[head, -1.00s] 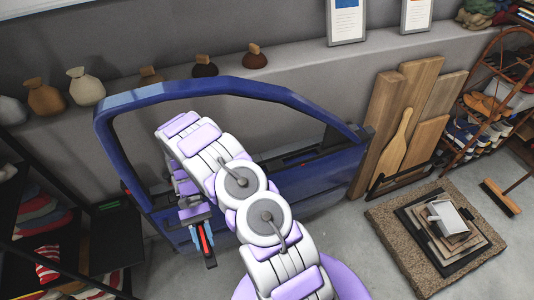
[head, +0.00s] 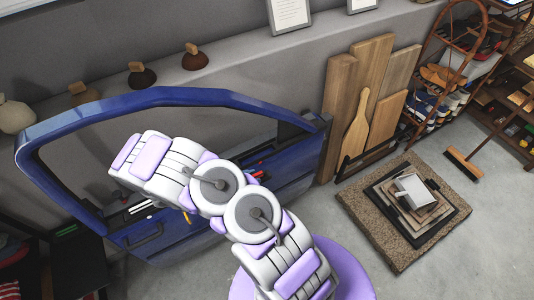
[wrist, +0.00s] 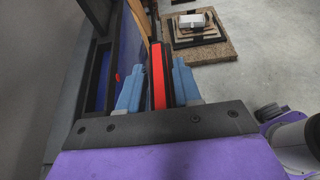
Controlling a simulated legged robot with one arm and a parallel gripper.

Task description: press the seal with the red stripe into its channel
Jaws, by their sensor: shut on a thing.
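My gripper (wrist: 158,84) is shut on a black seal with a red stripe (wrist: 158,70), with a blue finger on each side of it. The seal points away from me, its stripe facing the camera. In the head view, my arm hides most of the gripper; a small bit of red and blue shows beside the arm. The blue car door (head: 165,98) stands upright against the grey wall. In the wrist view, the door's dark-edged opening (wrist: 97,75) lies left of the seal. I cannot tell which slot is the channel, or whether the seal touches the door.
Wooden boards (head: 340,95) lean right of the door. A stone slab (head: 440,225) with stacked frames lies on the floor, with a broom (head: 467,168) beyond. A shoe rack (head: 440,75) stands at the back right. Clear floor lies between door and slab.

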